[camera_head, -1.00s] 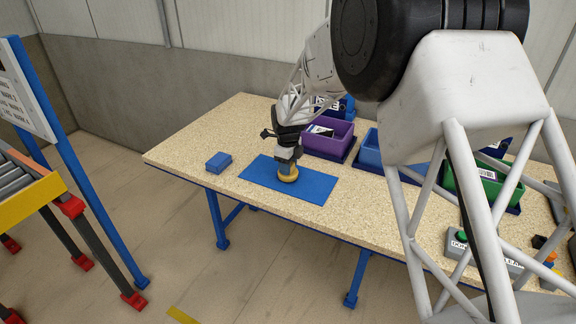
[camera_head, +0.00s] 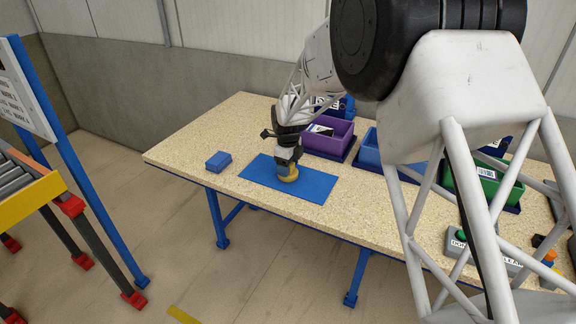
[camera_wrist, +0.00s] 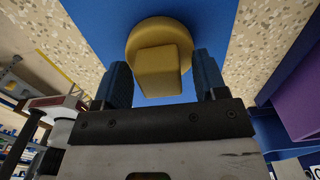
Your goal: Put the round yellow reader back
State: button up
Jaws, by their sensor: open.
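The round yellow reader (camera_head: 289,177) stands on the blue mat (camera_head: 316,186) on the table. In the wrist view the reader (camera_wrist: 160,56) shows a round base and a blocky upper part. My gripper (camera_head: 286,163) is above the reader, pointing down. In the wrist view its two blue-grey fingers (camera_wrist: 162,80) are apart, one on each side of the blocky part, with gaps showing. The fingers partly hide the reader in the head view.
A small blue block (camera_head: 218,162) lies left of the mat. A purple bin (camera_head: 328,137), a blue bin (camera_head: 370,150) and a green bin (camera_head: 480,187) stand behind and to the right. A grey button box (camera_head: 458,246) is at the right. The table's front left is clear.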

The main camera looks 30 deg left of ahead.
jog(key=shift+s+a+r, duration=0.1)
jog(key=shift+r, duration=3.85)
